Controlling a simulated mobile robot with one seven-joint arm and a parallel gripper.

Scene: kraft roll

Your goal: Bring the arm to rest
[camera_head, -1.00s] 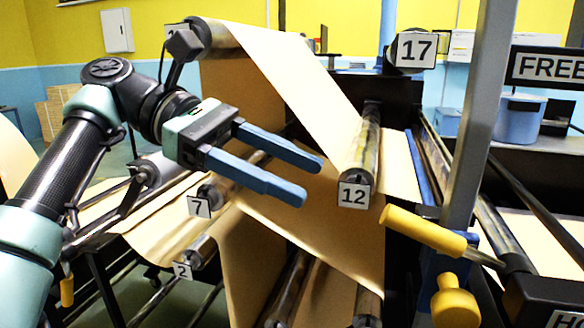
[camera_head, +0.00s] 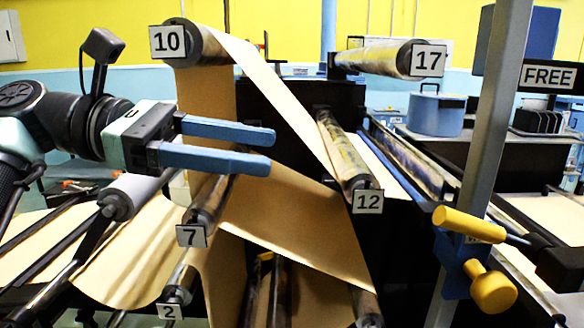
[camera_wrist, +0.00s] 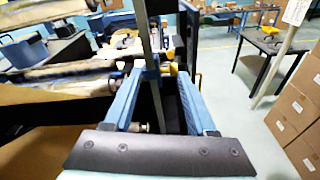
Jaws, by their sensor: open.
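My gripper (camera_head: 272,150) has two blue fingers, parallel and apart, with nothing between them. In the head view it points right, in front of the kraft paper web (camera_head: 285,215), left of the roller labelled 12 (camera_head: 345,150) and above the roller labelled 7 (camera_head: 208,203). I cannot tell how far it is from the paper. In the wrist view the fingers (camera_wrist: 158,75) reach forward, with a grey upright post (camera_wrist: 149,45) beyond them.
The roller labelled 10 (camera_head: 199,43) is above my gripper, the one labelled 17 (camera_head: 385,59) at the upper right. A grey post (camera_head: 487,150) with a yellow handle (camera_head: 470,224) stands right. Cardboard boxes (camera_wrist: 295,115) are stacked right in the wrist view.

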